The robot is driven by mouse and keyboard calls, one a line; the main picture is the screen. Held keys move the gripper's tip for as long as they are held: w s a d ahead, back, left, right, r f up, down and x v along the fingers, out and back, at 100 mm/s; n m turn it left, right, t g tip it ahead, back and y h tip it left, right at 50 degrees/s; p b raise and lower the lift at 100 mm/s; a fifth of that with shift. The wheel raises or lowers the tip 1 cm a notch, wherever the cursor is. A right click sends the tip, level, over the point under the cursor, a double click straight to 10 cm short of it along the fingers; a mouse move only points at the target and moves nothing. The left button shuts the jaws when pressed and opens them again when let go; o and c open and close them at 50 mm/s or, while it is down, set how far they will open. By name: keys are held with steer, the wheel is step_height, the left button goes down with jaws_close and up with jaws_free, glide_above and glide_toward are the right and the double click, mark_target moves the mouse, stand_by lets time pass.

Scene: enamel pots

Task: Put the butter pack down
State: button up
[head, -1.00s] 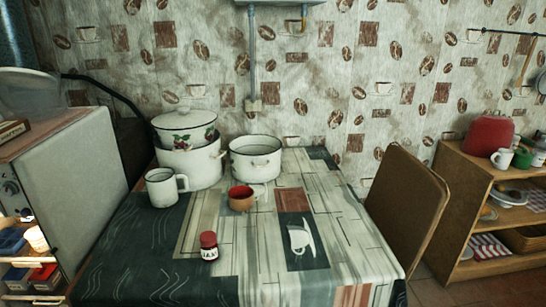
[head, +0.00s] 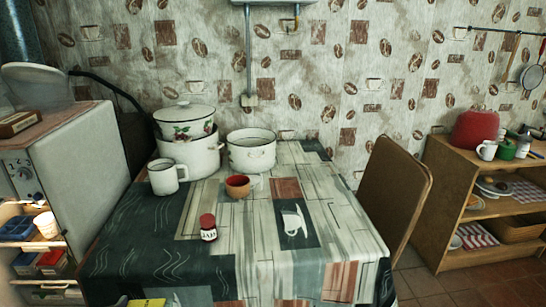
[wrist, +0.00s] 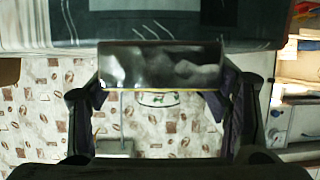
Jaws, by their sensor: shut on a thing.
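The butter pack (wrist: 160,65) is in the wrist view, a box with a shiny grey face and a thin yellow edge. My gripper (wrist: 160,90) is shut on it, with a dark finger at each end. In the head view a yellow patch (head: 147,302) shows at the bottom edge, in front of the table; it seems to be the pack's top. The table (head: 335,230) has a patterned cloth, and its edge appears just beyond the pack in the wrist view. Most of my gripper is out of the head view.
On the table stand a red-lidded jar (head: 208,228), a red-brown cup (head: 237,187), a white mug (head: 166,177), a white pot (head: 252,151) and stacked pots (head: 190,155). The table's front and right are clear.

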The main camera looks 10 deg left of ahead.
steer(key=w+d+f, duration=0.5)
steer(key=w+f, duration=0.3)
steer(key=f, duration=0.1)
steer(key=w+d+f, duration=0.6)
steer(key=w+f, duration=0.2)
steer(key=f, duration=0.1)
steer(key=w+d+f+m+h, duration=0.1)
steer(key=w+d+f, duration=0.1)
steer(key=d+f, duration=0.5)
steer(key=w+d+f+m+h+b, duration=0.1)
steer(key=d+f, duration=0.6)
steer(key=d, duration=0.8)
steer(key=shift+w+f+m+t+h, duration=0.35)
steer(key=shift+m+h, duration=0.15)
steer(key=shift+h, duration=0.2)
steer(key=shift+r, duration=0.1)
